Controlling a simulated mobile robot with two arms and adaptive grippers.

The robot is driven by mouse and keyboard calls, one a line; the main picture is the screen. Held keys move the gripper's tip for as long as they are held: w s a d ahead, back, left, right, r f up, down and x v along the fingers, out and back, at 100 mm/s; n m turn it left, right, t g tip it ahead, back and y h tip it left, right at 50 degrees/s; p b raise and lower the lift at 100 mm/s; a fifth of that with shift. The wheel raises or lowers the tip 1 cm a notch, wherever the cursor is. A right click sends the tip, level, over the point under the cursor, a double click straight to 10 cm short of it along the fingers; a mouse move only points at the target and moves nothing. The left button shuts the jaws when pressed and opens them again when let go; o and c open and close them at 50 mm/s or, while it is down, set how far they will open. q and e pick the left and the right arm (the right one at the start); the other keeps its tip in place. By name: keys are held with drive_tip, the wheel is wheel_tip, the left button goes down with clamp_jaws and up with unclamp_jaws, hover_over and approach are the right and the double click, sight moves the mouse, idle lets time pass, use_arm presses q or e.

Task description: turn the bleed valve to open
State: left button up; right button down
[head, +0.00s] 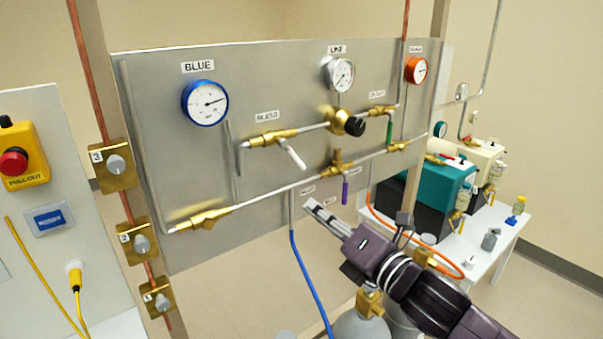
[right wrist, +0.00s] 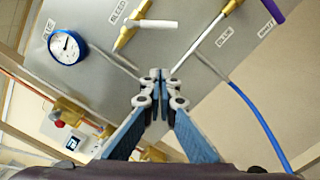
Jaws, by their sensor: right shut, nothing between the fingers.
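The bleed valve (head: 272,138) is a brass body on the upper pipe of the grey panel, under a BLEED label (head: 267,116). Its white lever (head: 292,153) points down and right, crosswise to the pipe. In the right wrist view the white lever (right wrist: 152,23) and brass body (right wrist: 130,32) show near the top. My right gripper (head: 311,206) is shut and empty, below the lever and apart from it. Its closed fingertips show in the right wrist view (right wrist: 155,76). My left gripper is not in view.
A purple lever (head: 345,192) hangs on the lower pipe, right of and above my right fingertips. A black knob (head: 355,126) sits on the brass regulator. The blue gauge (head: 205,103) is at upper left. A blue hose (head: 308,268) hangs below the panel.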

sight(300, 162)
drive_tip(key=w+a+r+p, duration=0.2)
drive_tip(key=w+a+p, duration=0.1)
drive_tip(key=w, duration=0.7)
drive_tip(key=shift+w+r+p, duration=0.3)
drive_tip(key=shift+w+p, duration=0.05)
drive_tip(key=shift+p, duration=0.5)
drive_tip(key=shift+a, duration=0.15)
drive_tip(key=shift+w+d+r+n, duration=0.15)
drive_tip(key=shift+w+d+n, duration=0.1)
drive_tip(key=shift+n, duration=0.35)
drive_tip(key=shift+w+d+r+n+p, duration=0.25)
drive_tip(key=shift+d+n+p, duration=0.1)
drive_tip(key=shift+n, duration=0.3)
drive_tip(key=shift+w+d+r+n+p, duration=0.1)
drive_tip(key=shift+d+r+n+p, duration=0.2)
drive_tip(key=shift+n, duration=0.35)
drive_tip(key=shift+w+d+r+n+y+p, duration=0.25)
drive_tip(key=shift+r+n+p, duration=0.35)
drive_tip(key=shift+n, duration=0.7)
drive_tip(key=shift+w+d+r+n+p, duration=0.2)
drive_tip(key=shift+d+r+n+p, duration=0.2)
drive_tip(key=shift+n+p, duration=0.65)
drive_tip(key=shift+w+d+r+n+y+p, duration=0.15)
drive_tip(key=shift+w+d+r+n+p, duration=0.25)
drive_tip(key=shift+n, duration=1.15)
drive_tip(key=shift+s+a, duration=0.1)
